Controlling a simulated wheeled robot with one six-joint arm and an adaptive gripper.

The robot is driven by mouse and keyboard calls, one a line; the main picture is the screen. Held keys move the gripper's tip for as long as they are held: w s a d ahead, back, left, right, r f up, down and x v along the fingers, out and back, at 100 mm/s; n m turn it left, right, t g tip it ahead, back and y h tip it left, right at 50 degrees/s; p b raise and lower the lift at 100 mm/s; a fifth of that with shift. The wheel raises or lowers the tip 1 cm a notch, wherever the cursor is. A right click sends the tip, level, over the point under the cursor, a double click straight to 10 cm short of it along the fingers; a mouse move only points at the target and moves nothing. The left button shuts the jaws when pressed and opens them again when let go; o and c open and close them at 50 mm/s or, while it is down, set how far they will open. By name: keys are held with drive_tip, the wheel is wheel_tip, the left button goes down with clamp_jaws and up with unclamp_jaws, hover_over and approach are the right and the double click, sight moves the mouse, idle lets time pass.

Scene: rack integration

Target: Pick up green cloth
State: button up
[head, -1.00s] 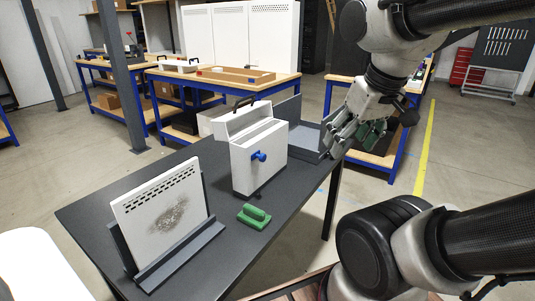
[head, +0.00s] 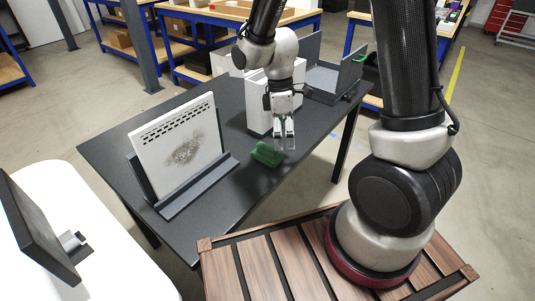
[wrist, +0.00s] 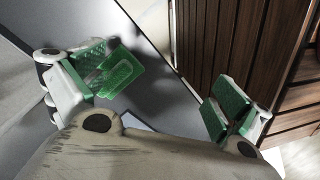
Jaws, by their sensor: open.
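The green cloth (head: 266,154) looks like a small green block with a raised handle. It lies on the dark table (head: 222,197), to the right of a stained white panel. My gripper (head: 284,143) is open and empty, pointing down just right of the cloth in the head view. In the wrist view, my gripper (wrist: 168,92) has its green-padded fingers spread wide. The cloth (wrist: 122,74) shows there beside the left finger, which hides part of it. I cannot tell whether they touch.
The white panel (head: 178,139) with a dark smudge stands in a grey holder (head: 200,186) at left. A white box (head: 259,104) stands behind my gripper, and a grey tray (head: 326,78) lies at the back right. The table's front is clear.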

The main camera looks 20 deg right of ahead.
sight(267, 146)
drive_tip(key=w+f+n, duration=0.1)
drive_tip(key=w+a+f+n, duration=0.1)
drive_tip(key=f+n, duration=0.1)
drive_tip(key=shift+a, duration=0.15)
drive_tip(key=w+n, duration=0.1)
drive_tip(key=n, duration=0.1)
drive_tip(key=w+a+n+t, duration=0.1)
drive_tip(key=w+n, duration=0.1)
drive_tip(key=shift+w+a+n, duration=0.15)
drive_tip(key=shift+w+n, duration=0.15)
drive_tip(key=shift+n, duration=0.1)
drive_tip(key=shift+w+a+n+t+y, duration=0.15)
drive_tip(key=shift+w+n+t, duration=0.1)
drive_tip(key=shift+n, duration=0.35)
drive_tip(key=shift+w+a+n+t+y, duration=0.1)
drive_tip(key=shift+w+n+t+y, duration=0.1)
drive_tip(key=shift+n, duration=0.4)
drive_tip(key=shift+f+n, duration=0.1)
drive_tip(key=shift+n, duration=0.2)
drive_tip(key=f, duration=0.7)
drive_tip(key=shift+w+d+f, duration=0.1)
drive_tip(key=shift+w+f, duration=0.1)
drive_tip(key=shift+f, duration=0.1)
drive_tip(key=c, duration=0.9)
drive_tip(key=shift+o, duration=0.2)
